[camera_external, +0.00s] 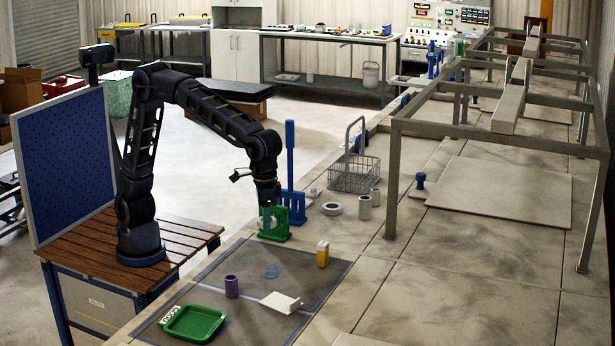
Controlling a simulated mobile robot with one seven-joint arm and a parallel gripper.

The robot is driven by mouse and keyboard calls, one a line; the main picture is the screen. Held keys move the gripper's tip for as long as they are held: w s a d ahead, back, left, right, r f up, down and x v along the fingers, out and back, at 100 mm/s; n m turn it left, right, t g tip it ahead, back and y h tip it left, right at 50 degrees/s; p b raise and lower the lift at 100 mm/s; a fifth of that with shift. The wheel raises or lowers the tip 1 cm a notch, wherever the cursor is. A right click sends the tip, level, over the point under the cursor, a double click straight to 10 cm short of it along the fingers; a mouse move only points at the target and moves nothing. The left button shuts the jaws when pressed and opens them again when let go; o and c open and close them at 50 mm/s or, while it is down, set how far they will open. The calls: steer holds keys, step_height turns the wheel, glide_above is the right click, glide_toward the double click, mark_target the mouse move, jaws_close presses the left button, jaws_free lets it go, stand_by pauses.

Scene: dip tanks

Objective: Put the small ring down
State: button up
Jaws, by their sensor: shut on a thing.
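My gripper (267,210) points down at the green stand (275,229) on the near left edge of the tank deck. It is shut on a small pale thing, which looks like the small ring, mostly hidden by the fingers and the stand. I cannot tell whether this thing touches the stand. A larger pale ring (332,208) lies flat on the deck to the right, apart from my gripper.
Blue posts (291,165) stand right behind my gripper. A wire basket (355,174) and pale cylinders (364,207) are to the right. A yellow bottle (322,254), purple cup (231,286), white piece (281,302) and green tray (194,323) stand in front on the dark mat.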

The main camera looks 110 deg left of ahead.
mark_target(267, 268)
step_height(267, 268, down, 14)
steer(key=shift+r, duration=0.1)
stand_by(0.5)
steer(key=o, duration=1)
steer(key=shift+f, duration=0.2)
steer(key=shift+r, duration=0.1)
step_height(267, 268, up, 11)
steer(key=s+a+r+m+t, duration=0.1)
steer(key=s+a+r, duration=0.55)
steer(key=s, duration=0.25)
steer(key=s+a+r+m+t, duration=0.1)
steer(key=s+a, duration=0.2)
steer(key=s, duration=0.3)
steer(key=s+a+r+m, duration=0.1)
steer(key=s+a, duration=0.3)
steer(key=s, duration=0.2)
steer(key=s+a+f+m+t, duration=0.1)
steer(key=s+a+f, duration=0.1)
steer(key=s, duration=0.5)
steer(key=s+a+f+m, duration=0.1)
steer(key=s+a+f, duration=0.1)
steer(key=s, duration=0.5)
steer(key=s+a+f+m+t, duration=0.1)
steer(key=s+f, duration=0.1)
steer(key=s, duration=0.5)
steer(key=shift+s+a+f+m+t, duration=0.1)
steer(key=shift+a+f+m+t, duration=0.2)
steer(key=shift+a+m, duration=0.1)
